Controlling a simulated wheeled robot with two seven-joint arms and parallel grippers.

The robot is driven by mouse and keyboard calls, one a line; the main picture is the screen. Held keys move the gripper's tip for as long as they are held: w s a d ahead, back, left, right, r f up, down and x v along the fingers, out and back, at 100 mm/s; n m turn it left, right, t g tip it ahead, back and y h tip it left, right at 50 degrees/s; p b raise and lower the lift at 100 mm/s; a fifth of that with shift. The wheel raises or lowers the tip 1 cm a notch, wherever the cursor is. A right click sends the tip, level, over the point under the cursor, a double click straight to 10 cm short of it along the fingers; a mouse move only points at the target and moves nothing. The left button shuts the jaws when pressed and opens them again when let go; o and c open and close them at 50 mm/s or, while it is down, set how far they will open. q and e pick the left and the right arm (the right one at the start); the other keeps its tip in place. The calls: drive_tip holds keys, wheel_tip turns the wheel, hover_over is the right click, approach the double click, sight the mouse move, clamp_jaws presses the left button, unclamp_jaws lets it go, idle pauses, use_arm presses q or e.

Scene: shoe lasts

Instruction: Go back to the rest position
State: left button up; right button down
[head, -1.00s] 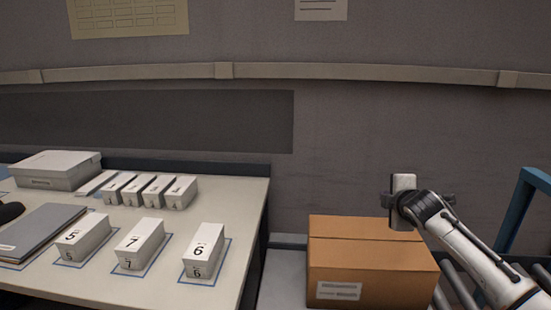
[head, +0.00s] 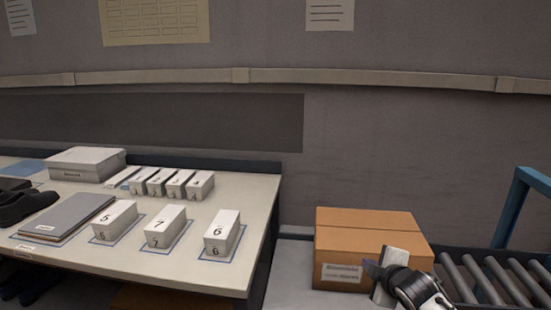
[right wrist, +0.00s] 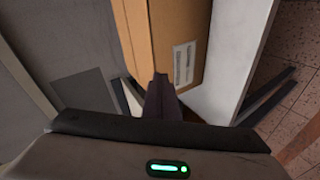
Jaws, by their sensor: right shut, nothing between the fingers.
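My right gripper (head: 372,268) is at the lower right of the head view, in front of the cardboard box and overlapping its front right part. In the right wrist view its dark fingers (right wrist: 160,88) are together, with nothing between them. The brown cardboard box (head: 372,225) is closed and has a white label on its front. It also shows in the right wrist view (right wrist: 165,40), just beyond the fingertips. I cannot tell whether the fingers touch it. My left gripper is not in view.
White boxes numbered 5 (head: 114,221), 7 (head: 165,227) and 6 (head: 221,232) stand on the table (head: 255,200). Behind them are several small white boxes (head: 172,182) and a larger pale box (head: 86,164). A grey folder (head: 66,216) lies left. A roller conveyor (head: 500,275) is at right.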

drive_tip(key=s+a+f+m+g+y, duration=0.1)
drive_tip(key=s+a+f+m, duration=0.3)
drive_tip(key=s+f, duration=0.6)
drive_tip(key=s+a+f+m+g+y, duration=0.15)
drive_tip(key=s+a+f, duration=0.45)
drive_tip(key=s, duration=0.6)
drive_tip(key=s+d+f+m, duration=0.1)
drive_tip(key=s+f+m, duration=0.1)
drive_tip(key=s, duration=0.8)
drive_tip(key=s+d+f+m, duration=0.1)
drive_tip(key=s+f+m, duration=0.2)
drive_tip(key=s, duration=0.7)
drive_tip(key=shift+s+f+m+g+h, duration=0.25)
drive_tip(key=shift+s+m+g+h, duration=0.15)
drive_tip(key=shift+m, duration=0.75)
drive_tip(key=shift+w, duration=0.1)
